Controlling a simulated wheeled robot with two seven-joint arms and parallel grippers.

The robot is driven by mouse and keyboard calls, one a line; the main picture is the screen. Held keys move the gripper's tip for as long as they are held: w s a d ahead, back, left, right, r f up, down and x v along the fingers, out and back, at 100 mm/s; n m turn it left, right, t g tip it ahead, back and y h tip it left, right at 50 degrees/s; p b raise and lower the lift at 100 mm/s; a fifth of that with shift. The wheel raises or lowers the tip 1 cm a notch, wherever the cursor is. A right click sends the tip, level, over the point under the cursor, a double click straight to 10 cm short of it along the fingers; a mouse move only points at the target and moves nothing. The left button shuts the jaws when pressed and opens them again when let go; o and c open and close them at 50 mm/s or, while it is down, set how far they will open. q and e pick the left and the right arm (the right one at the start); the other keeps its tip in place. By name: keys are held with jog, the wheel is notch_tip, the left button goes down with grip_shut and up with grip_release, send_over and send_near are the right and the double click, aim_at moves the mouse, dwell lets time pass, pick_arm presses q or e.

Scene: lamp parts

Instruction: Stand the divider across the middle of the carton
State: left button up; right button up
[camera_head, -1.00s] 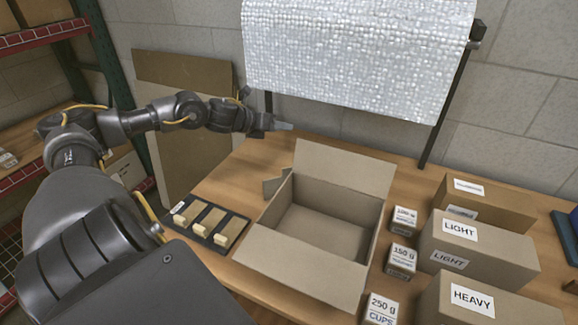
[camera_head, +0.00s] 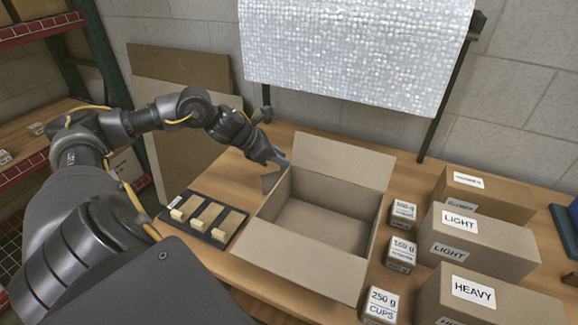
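The carton (camera_head: 300,262) stands open on the table, with its flaps folded out and its inside empty. My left gripper (camera_head: 276,158) points down and right at the carton's far left corner, by the left flap (camera_head: 270,181). It looks empty, but its fingers are too small and edge-on to tell whether they are open, or whether they touch the cardboard. A black tray (camera_head: 177,230) left of the carton holds three flat tan pieces (camera_head: 206,215) with pale blocks at their near ends. I cannot tell whether one of these is the divider. My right gripper is out of view.
Small boxes marked 100 g (camera_head: 403,213), 150 g (camera_head: 401,254) and 250 g (camera_head: 381,304) line the carton's right side. Larger LIGHT (camera_head: 485,243) and HEAVY (camera_head: 490,300) boxes stand farther right. A bubble-wrap roll (camera_head: 350,60) hangs behind. The table left of the carton's back is clear.

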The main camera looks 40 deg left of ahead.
pick_arm(q)
jog(key=p+x, duration=0.2)
jog(key=x, duration=0.3)
jog(key=shift+w+r, duration=0.15)
jog(key=shift+r, duration=0.05)
jog(key=shift+w+f, duration=0.15)
jog(key=shift+f, duration=0.15)
grip_shut()
